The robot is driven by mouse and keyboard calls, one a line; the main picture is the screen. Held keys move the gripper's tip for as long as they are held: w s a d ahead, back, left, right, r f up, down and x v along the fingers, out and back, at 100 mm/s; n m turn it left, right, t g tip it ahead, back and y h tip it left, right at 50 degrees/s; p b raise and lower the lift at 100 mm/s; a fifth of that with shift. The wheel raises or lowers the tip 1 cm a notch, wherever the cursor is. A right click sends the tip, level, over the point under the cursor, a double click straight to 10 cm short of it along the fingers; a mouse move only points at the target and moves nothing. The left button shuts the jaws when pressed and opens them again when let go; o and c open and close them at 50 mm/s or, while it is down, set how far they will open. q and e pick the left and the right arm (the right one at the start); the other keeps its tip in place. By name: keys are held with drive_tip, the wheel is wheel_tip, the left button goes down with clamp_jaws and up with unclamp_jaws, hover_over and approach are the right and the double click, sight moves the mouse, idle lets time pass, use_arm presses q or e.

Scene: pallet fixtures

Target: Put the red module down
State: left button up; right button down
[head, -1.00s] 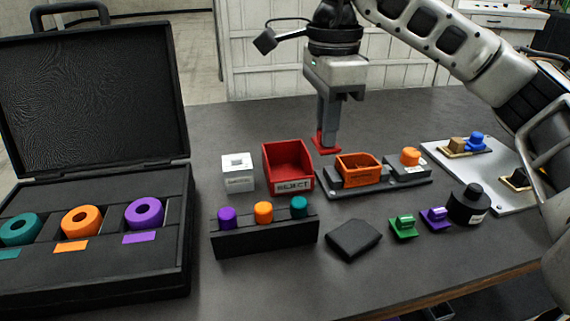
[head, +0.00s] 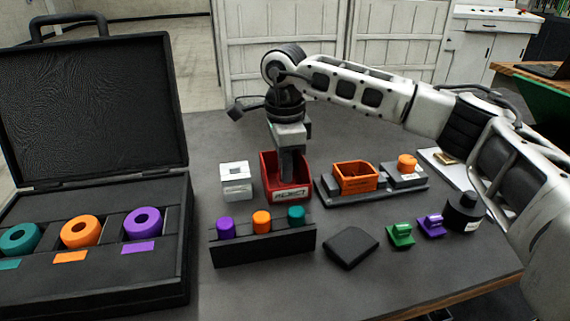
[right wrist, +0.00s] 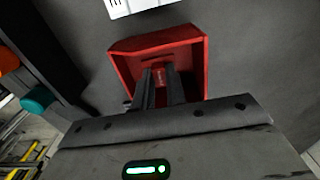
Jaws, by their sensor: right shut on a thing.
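My right gripper (head: 291,182) reaches down into the red bin marked REJECT (head: 286,197), with its fingers inside the bin's walls. In the right wrist view the fingers (right wrist: 160,92) are shut on the red module (right wrist: 160,76), a small part of which shows between them, inside the red bin (right wrist: 199,62). The bin's front wall and the fingers hide most of the module in the head view. I cannot tell whether the module touches the bin's floor. My left gripper is not in view.
A white box (head: 236,186) stands left of the bin, and an orange bin (head: 356,178) on a grey fixture stands right. A black rack (head: 262,248) with coloured caps is in front. Green (head: 400,236) and purple (head: 431,227) modules lie at front right.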

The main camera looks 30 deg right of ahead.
drive_tip(key=shift+f, duration=0.2)
drive_tip(key=c, duration=1.4)
unclamp_jaws()
drive_tip(key=shift+r, duration=0.1)
drive_tip(key=shift+c, duration=0.2)
wheel_tip(320, 180, up, 12)
drive_tip(key=shift+r, duration=0.2)
